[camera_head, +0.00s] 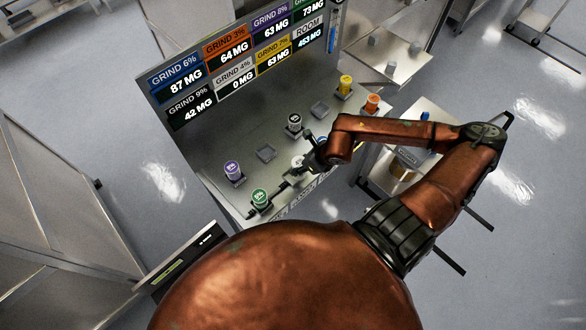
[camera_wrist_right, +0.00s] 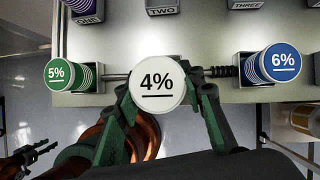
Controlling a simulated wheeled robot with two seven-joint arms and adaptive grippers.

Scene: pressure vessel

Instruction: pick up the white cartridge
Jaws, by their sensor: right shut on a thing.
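The white cartridge, marked 4% on its round cap, shows in the right wrist view (camera_wrist_right: 157,84) between the two green-tinted fingers of my right gripper (camera_wrist_right: 160,100). The gripper is shut on it. In the head view, the white cartridge (camera_head: 297,161) is a small pale disc beside my right gripper (camera_head: 306,163), at the bench's front edge. The gripper and wrist partly hide it there. A dark claw shape at the lower left of the right wrist view looks like my left gripper (camera_wrist_right: 28,158); its opening is unclear. I cannot tell whether the cartridge touches the bench.
Green 5% (camera_wrist_right: 60,75) and blue 6% (camera_wrist_right: 280,63) cartridges flank the white one. On the bench (camera_head: 215,150) stand purple (camera_head: 232,169), black (camera_head: 295,121), yellow (camera_head: 346,84) and orange (camera_head: 372,101) cartridges. Empty square holders (camera_head: 266,154) lie between them. The sign panel (camera_head: 240,65) rises behind.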

